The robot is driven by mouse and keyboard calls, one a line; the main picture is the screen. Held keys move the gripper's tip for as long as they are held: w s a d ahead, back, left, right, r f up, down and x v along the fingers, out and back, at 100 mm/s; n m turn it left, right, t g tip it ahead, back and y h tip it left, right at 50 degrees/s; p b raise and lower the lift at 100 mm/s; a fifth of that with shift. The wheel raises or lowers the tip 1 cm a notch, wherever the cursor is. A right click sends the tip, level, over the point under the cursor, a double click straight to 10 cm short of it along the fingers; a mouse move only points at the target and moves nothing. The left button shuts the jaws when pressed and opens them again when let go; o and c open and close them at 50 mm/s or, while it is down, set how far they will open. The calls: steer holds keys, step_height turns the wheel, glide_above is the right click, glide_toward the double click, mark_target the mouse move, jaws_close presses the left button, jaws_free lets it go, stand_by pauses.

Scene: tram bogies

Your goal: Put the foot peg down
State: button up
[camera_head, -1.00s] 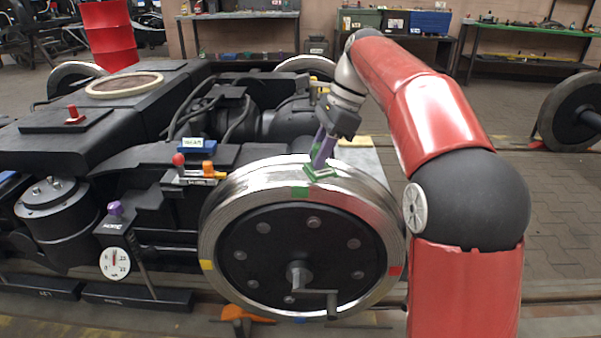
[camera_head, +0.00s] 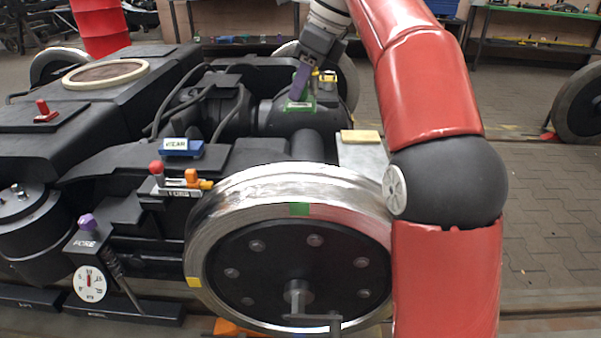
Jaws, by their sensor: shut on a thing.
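My gripper (camera_head: 303,82) is at the top centre, beyond the near wheel and over the dark bogie. It is shut and points down. Just below its purple part is a small green piece with a pale label (camera_head: 297,105), which I take to be the foot peg in the jaws. The label is too small to read, and the jaws hide part of the grip. The green piece shows in front of a dark rounded housing (camera_head: 275,117); whether it touches it I cannot tell.
The steel-rimmed wheel (camera_head: 290,180) stands in front. A pale plate (camera_head: 365,155) with a yellow block (camera_head: 360,136) lies right of the bogie. A blue box (camera_head: 182,149), an orange-and-red fixture (camera_head: 180,181) and a dial (camera_head: 90,283) are at left.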

steer(key=b, duration=0.8)
glide_above(292, 183)
steer(key=d, duration=0.2)
steer(key=f, duration=1.8)
steer(key=shift+s, duration=0.3)
steer(key=shift+f, duration=0.2)
steer(key=o, duration=1)
steer(key=shift+c, duration=0.2)
steer(key=shift+r, duration=0.15)
steer(key=p+v, duration=0.5)
steer(key=v, duration=0.7)
steer(key=s+d+f+n+t+h, duration=0.2)
steer(key=s+d+f+n, duration=0.3)
steer(key=s+f+n, duration=0.4)
steer(key=s+d+f+n+t+h, duration=0.2)
steer(key=s+d+f+n, duration=0.4)
steer(key=s+f+n, duration=0.4)
steer(key=s+n, duration=0.1)
steer(key=s, duration=0.5)
steer(key=shift+s+d+f+n+t, duration=0.15)
steer(key=shift+s+f+n+t, duration=0.15)
steer(key=shift+s+f, duration=0.05)
